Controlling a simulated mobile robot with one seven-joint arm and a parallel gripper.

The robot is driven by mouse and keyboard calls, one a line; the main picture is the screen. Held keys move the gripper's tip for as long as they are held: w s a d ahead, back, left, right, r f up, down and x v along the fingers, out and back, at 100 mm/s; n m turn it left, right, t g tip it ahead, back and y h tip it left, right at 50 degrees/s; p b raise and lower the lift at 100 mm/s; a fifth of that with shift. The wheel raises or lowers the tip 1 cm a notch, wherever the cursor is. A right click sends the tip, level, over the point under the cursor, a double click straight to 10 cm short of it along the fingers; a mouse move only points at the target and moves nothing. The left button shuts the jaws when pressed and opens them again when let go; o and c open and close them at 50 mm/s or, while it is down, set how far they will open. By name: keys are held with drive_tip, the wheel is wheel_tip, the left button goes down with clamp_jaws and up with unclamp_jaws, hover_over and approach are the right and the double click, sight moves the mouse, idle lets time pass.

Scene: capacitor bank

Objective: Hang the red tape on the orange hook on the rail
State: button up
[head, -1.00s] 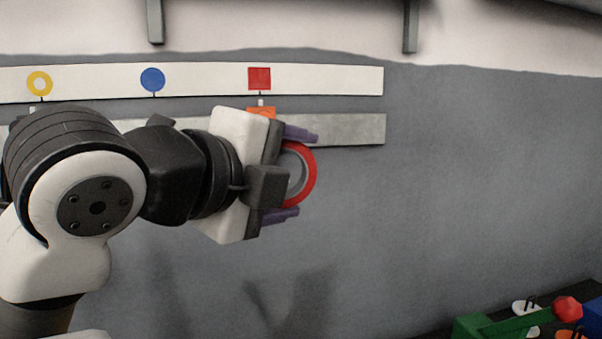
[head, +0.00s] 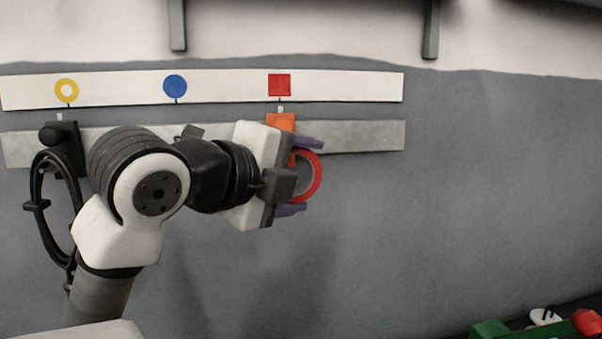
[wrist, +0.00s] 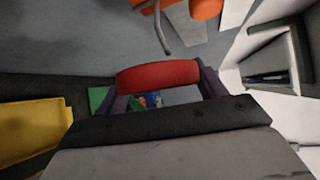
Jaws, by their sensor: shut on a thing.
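The red tape (head: 316,178) is a red ring in my gripper (head: 299,178), between its two purple fingers. In the wrist view the tape (wrist: 158,76) spans the gap between the fingers, seen edge-on. The orange hook block (head: 281,122) is on the grey rail, under the red square sign, partly hidden by my gripper in the head view. In the wrist view the orange block (wrist: 204,8) is at the top, with a grey curved hook prong (wrist: 162,32) pointing down beyond the tape. The tape appears apart from the prong.
The grey rail (head: 360,136) runs along the wall below a white sign strip (head: 340,88) with yellow ring, blue disc and red square marks. A black coiled cable (head: 42,205) hangs at left. Green and red items (head: 587,322) lie at lower right. The wall right of my gripper is clear.

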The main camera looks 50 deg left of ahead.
drive_tip(key=shift+w+a+f, duration=0.2)
drive_tip(key=shift+w+a, duration=0.2)
drive_tip(key=shift+a, duration=0.35)
drive_tip(key=shift+w+a+f, duration=0.25)
drive_tip(key=shift+w+a, duration=0.1)
drive_tip(key=shift+a, duration=0.4)
drive_tip(key=shift+w+a+f, duration=0.2)
drive_tip(key=shift+w+a, duration=0.2)
drive_tip(key=shift+a, duration=0.35)
drive_tip(key=o, duration=1)
drive_tip(key=shift+o, duration=0.2)
drive_tip(key=shift+a, duration=0.1)
